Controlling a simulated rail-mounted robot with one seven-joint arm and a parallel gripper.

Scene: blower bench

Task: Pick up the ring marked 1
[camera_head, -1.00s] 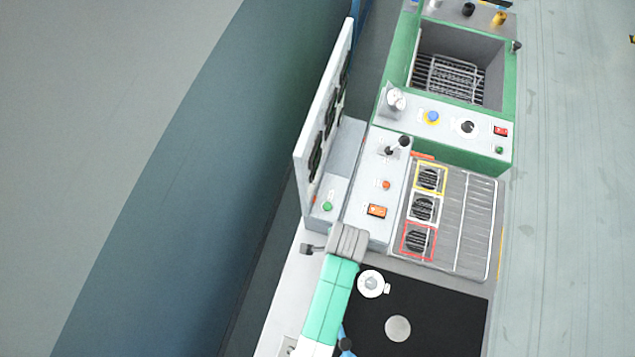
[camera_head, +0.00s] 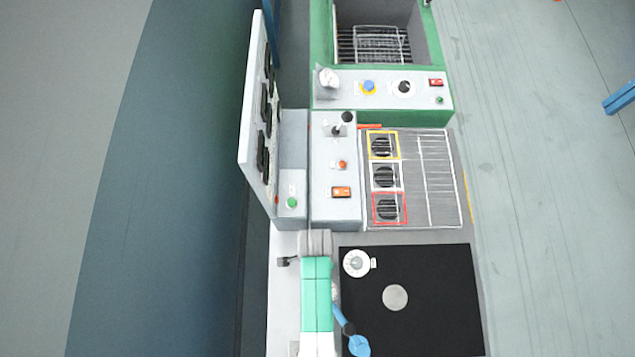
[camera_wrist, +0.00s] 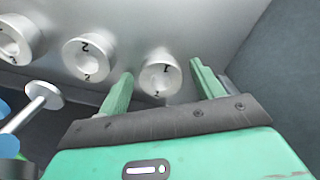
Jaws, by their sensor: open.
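The ring marked 1 (camera_wrist: 167,82) is a silver, short round piece in the wrist view, with a black 1 on its face and another dark mark near its lower edge. My gripper (camera_wrist: 161,71) is open, with one green finger to the left of this ring and one to the right. The ring shows in the gap between them; I cannot tell whether either finger touches it. A similar ring marked 2 (camera_wrist: 88,57) is to its left, outside the fingers. I cannot make out the rings or my gripper in the head view.
Another silver round piece (camera_wrist: 17,40) is at the left edge of the wrist view, above a silver knobbed rod (camera_wrist: 42,95). In the head view, a black mat (camera_head: 445,320) bears a grey disc (camera_head: 395,298) and a white dial (camera_head: 356,263). A rack (camera_head: 435,180) lies beyond.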

